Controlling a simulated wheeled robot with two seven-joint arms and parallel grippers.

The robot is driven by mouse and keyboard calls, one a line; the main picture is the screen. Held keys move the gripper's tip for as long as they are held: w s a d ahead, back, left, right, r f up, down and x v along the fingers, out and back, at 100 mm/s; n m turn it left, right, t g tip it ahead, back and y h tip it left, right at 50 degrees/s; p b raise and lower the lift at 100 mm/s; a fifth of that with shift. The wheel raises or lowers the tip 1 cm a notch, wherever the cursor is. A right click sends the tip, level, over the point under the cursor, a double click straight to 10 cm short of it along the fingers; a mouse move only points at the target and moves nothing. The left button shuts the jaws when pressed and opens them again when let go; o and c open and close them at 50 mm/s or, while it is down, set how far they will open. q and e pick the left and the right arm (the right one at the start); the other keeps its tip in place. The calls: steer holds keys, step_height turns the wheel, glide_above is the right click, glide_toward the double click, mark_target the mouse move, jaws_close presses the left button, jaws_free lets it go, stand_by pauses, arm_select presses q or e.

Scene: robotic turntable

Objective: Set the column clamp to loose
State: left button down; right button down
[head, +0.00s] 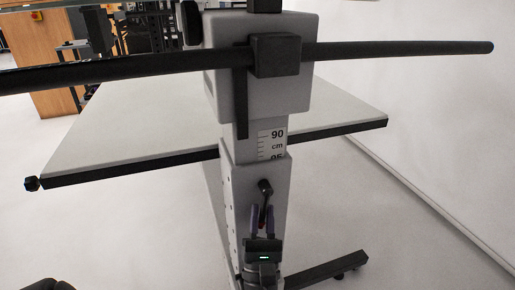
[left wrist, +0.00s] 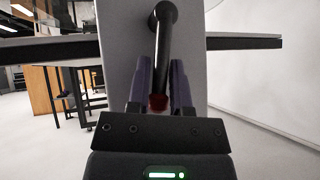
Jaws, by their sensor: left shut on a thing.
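The column clamp's lever (head: 266,195) is a black handle on the front face of the grey column (head: 231,200), below the height scale. In the left wrist view the lever (left wrist: 163,50) runs down from its round pivot to a red tip (left wrist: 158,102). My left gripper (head: 262,215) is below the pivot, with its two purple fingers on either side of the lever's lower end. In the left wrist view the left gripper (left wrist: 160,85) is shut on the lever near its red tip. My right gripper is not clearly in view.
A scale plate (head: 272,142) reading 90 cm sits above the clamp. A grey tabletop (head: 130,135) extends behind the column. A long black bar (head: 390,49) crosses above. A black foot (head: 325,270) lies at the column's base. The floor to the right is clear.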

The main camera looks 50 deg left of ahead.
arm_select(q)
steer(key=shift+w+d+n+g+y, duration=0.1)
steer(key=shift+w+n+g+y, duration=0.15)
steer(key=shift+n+g+y, duration=0.65)
steer(key=shift+w+n, duration=0.1)
steer(key=shift+n, duration=0.5)
steer(key=c, duration=0.6)
jaws_free()
steer(key=v, duration=1)
